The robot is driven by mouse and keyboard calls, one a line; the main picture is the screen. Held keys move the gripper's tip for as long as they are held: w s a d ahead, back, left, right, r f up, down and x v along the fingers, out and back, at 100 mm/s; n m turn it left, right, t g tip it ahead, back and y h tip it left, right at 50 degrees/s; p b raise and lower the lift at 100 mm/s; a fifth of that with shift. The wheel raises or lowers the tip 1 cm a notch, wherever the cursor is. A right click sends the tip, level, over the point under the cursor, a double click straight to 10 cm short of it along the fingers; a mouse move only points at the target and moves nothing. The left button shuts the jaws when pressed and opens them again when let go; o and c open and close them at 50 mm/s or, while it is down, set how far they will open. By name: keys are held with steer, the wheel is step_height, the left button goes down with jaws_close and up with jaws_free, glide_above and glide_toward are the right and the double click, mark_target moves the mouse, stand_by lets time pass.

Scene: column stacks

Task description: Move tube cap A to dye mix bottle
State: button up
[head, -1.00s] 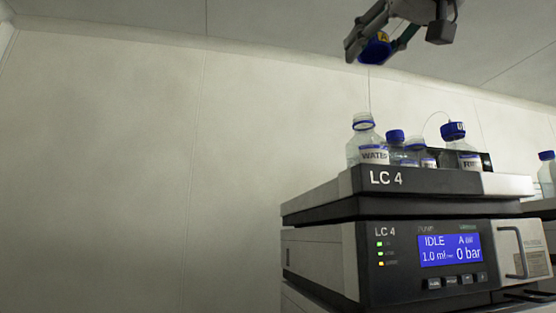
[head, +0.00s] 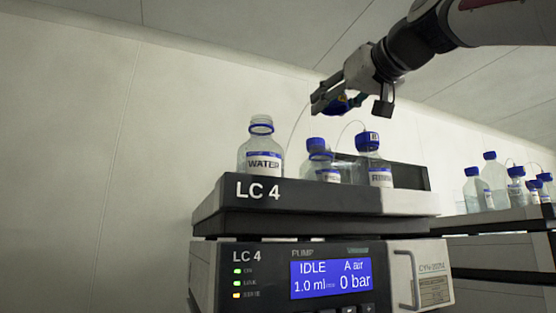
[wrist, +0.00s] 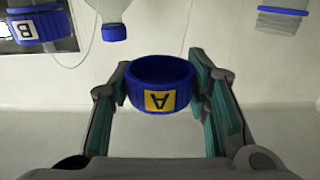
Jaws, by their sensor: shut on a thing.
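Tube cap A is a blue ribbed cap (wrist: 160,82) with a yellow "A" label. My gripper (wrist: 161,88) is shut on it, fingers on either side. In the head view the gripper (head: 328,102) holds the blue cap (head: 338,106) in the air above the bottles on the LC 4 unit. An open clear bottle labelled WATER (head: 262,160) stands at the left, with a blue collar. A shorter bottle (head: 320,163) stands below the gripper; its label is partly hidden. I cannot read a dye mix label on any bottle.
A bottle with a blue tube cap (head: 367,141) stands at the right; cap B (wrist: 38,28) shows in the wrist view. Thin tubes arch above the tray. The LC 4 unit (head: 330,200) has a raised front edge. More bottles (head: 490,175) stand on another unit at right.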

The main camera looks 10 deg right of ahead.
mark_target(321, 146)
steer(key=shift+w+d+f, duration=0.1)
steer(key=shift+w+d, duration=0.55)
steer(key=shift+w, duration=0.1)
steer(key=shift+y, duration=0.3)
steer(key=shift+w+a+f+p, duration=0.25)
steer(key=shift+w+a+p, duration=0.15)
steer(key=shift+w, duration=0.25)
steer(key=shift+w+a+f+p, duration=0.25)
steer(key=shift+w+a, duration=0.1)
steer(key=shift+w, duration=0.3)
steer(key=shift+w+a+f+p, duration=0.2)
steer(key=shift+w+a+p, duration=0.2)
steer(key=shift+w, duration=0.25)
steer(key=shift+w+f+b, duration=0.2)
steer(key=shift+f+b, duration=0.85)
steer(key=shift+f, duration=0.35)
steer(key=shift+s+f+b, duration=0.1)
steer(key=shift+f+b, duration=0.35)
steer(key=shift+f+b, duration=0.9)
steer(key=shift+b, duration=0.35)
steer(key=o, duration=1.1)
steer(key=shift+s, duration=0.1)
